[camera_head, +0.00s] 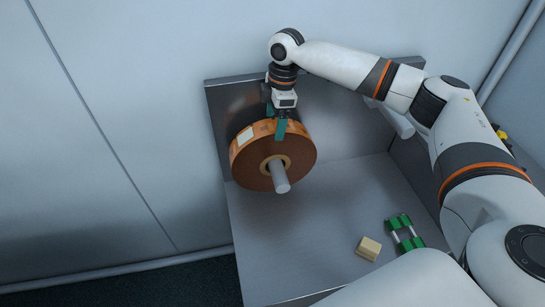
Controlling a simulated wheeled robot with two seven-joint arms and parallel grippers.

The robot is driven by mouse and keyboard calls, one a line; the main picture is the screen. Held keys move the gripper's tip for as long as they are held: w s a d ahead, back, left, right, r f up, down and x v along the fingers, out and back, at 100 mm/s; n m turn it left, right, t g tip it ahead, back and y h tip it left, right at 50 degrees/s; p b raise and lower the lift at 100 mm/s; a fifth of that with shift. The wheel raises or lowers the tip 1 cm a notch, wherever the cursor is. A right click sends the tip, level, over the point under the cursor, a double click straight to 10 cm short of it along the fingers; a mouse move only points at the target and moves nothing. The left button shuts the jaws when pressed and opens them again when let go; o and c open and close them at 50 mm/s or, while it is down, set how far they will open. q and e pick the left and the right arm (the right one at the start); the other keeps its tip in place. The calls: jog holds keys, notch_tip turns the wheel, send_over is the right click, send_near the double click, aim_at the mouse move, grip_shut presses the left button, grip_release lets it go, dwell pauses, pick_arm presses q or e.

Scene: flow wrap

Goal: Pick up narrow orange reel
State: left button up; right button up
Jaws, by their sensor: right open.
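The orange reel (245,163) is a thick brown-orange roll with a tan core, sitting on a light grey spindle (281,178) that points toward me. A pale label is on its upper left rim. My right gripper (281,128) points down at the top of the reel, with its teal fingers at the upper rim. One finger overlaps the reel's front face; the other is mostly hidden behind it, so contact cannot be told. The gripper is open. My left gripper is not in view.
A grey metal shelf (290,245) with a back panel surrounds the spindle. A tan block (368,248) and a green part with white bars (405,233) lie on its front right. The shelf left of them is clear. A pale wall panel (110,130) stands at left.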

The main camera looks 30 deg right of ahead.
aim_at(274, 125)
jog(key=f, duration=0.2)
jog(key=a+f, duration=0.1)
jog(key=shift+f, duration=0.9)
jog(key=c, duration=0.5)
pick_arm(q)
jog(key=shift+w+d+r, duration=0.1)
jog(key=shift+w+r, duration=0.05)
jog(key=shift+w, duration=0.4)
pick_arm(e)
jog(key=shift+r, duration=0.1)
jog(key=c, duration=0.9)
jog(key=shift+o, duration=0.2)
jog(key=shift+w+r, duration=0.1)
jog(key=shift+r, duration=0.05)
jog(key=shift+r, duration=0.15)
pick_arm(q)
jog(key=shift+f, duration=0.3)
pick_arm(e)
jog(key=s+a, duration=0.2)
jog(key=s, duration=0.6)
jog(key=s+a, duration=0.2)
jog(key=s, duration=0.7)
jog(key=shift+s+a, duration=0.3)
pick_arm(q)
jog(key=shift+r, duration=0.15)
